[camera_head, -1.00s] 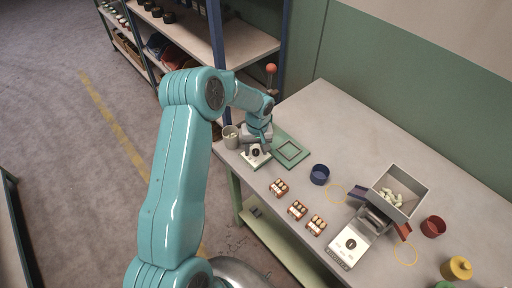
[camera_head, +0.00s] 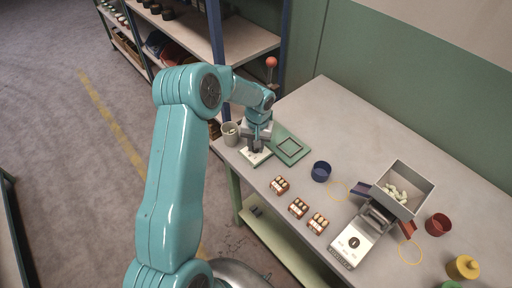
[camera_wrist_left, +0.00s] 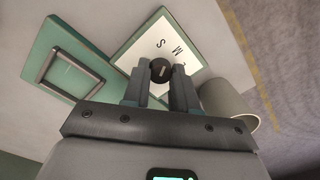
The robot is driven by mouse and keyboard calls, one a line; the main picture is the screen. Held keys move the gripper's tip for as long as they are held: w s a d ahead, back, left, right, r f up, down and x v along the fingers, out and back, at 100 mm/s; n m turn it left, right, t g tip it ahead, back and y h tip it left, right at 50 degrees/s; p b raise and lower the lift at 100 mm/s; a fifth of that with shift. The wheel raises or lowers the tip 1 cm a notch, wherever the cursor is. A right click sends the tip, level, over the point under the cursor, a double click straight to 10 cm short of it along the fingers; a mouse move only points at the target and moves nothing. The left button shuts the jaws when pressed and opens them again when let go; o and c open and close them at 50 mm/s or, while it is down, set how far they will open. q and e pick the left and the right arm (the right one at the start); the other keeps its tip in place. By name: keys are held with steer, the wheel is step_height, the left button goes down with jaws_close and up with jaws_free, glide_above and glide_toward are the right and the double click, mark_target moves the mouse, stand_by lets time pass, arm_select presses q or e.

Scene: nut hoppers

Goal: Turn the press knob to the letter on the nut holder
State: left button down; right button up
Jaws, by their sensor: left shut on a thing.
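The press has a green base (camera_head: 296,154) with a square frame and a lever topped by an orange-red ball (camera_head: 271,63). My left gripper (camera_head: 256,147) is down at the plate and shut on the black knob (camera_wrist_left: 161,70), whose pale mark line faces the wrist camera. Small brown holders with nuts (camera_head: 298,208) stand along the front edge; no letter is readable on them. My right gripper is out of view.
A grey cup (camera_head: 230,134) stands close beside the dial plate; it also shows in the wrist view (camera_wrist_left: 228,102). A blue cup (camera_head: 320,172), a hopper machine with its own dial (camera_head: 355,241), and red (camera_head: 437,225) and yellow (camera_head: 462,268) containers lie to the right.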

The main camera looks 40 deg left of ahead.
arm_select(q)
steer(key=m+b, duration=0.1)
steer(key=m, duration=0.2)
steer(key=shift+m+b, duration=0.65)
steer(key=shift+m, duration=0.55)
steer(key=shift+r, duration=0.1)
steer(key=c, duration=0.9)
jaws_free()
steer(key=r, duration=1.6)
steer(key=shift+d+r+b, duration=0.15)
steer(key=shift+d+b, duration=0.15)
steer(key=shift+b, duration=0.1)
